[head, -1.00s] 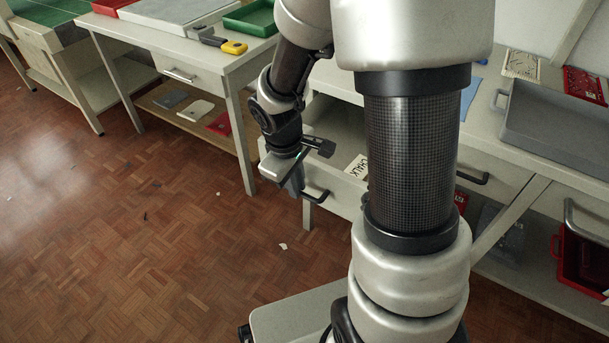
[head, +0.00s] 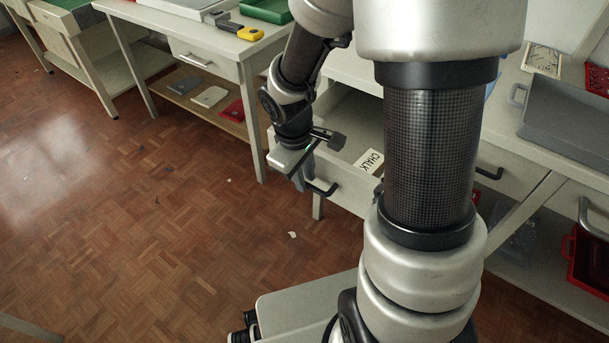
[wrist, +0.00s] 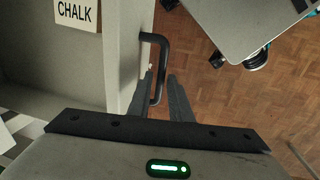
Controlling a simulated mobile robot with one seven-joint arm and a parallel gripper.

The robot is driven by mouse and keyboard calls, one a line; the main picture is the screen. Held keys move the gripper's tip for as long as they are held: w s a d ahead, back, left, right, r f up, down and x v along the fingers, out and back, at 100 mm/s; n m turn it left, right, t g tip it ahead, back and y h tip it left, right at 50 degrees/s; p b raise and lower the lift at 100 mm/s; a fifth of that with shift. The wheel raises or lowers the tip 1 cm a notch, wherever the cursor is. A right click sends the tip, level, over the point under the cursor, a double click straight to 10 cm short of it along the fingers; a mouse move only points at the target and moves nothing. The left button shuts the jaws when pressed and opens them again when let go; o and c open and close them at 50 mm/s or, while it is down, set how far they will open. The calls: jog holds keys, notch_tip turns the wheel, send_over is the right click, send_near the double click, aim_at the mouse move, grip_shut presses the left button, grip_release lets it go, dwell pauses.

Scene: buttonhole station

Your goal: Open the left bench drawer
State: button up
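The left bench drawer (head: 345,187) stands pulled out from the bench, and its inside shows. A card reading CHALK lies in it, in the head view (head: 368,162) and in the wrist view (wrist: 78,12). The drawer's black bar handle (wrist: 160,70) is on its front face and also shows in the head view (head: 324,188). My gripper (wrist: 159,82) is at the handle, one finger on each side of the bar. Narrow gaps seem to show between fingers and bar, so it looks open. In the head view my gripper (head: 303,178) is at the handle's left end.
A second closed drawer with a black handle (head: 489,173) is to the right, partly behind my arm. A grey tray (head: 570,125) stands on the bench top. A neighbouring table with a drawer (head: 200,62) is at the left. The wooden floor (head: 160,220) in front is clear apart from small scraps.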

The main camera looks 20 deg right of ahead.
notch_tip(320, 180, up, 17)
jog(key=s+a+p, duration=0.2)
jog(key=p, duration=0.4)
jog(key=shift+a, duration=0.3)
jog(key=s+d+r+m+t+y, duration=0.2)
jog(key=s+r+m+t, duration=0.2)
jog(key=s+r+m, duration=0.6)
notch_tip(320, 180, up, 20)
jog(key=n+p, duration=0.2)
jog(key=p, duration=1.6)
jog(key=shift+s+n, duration=0.3)
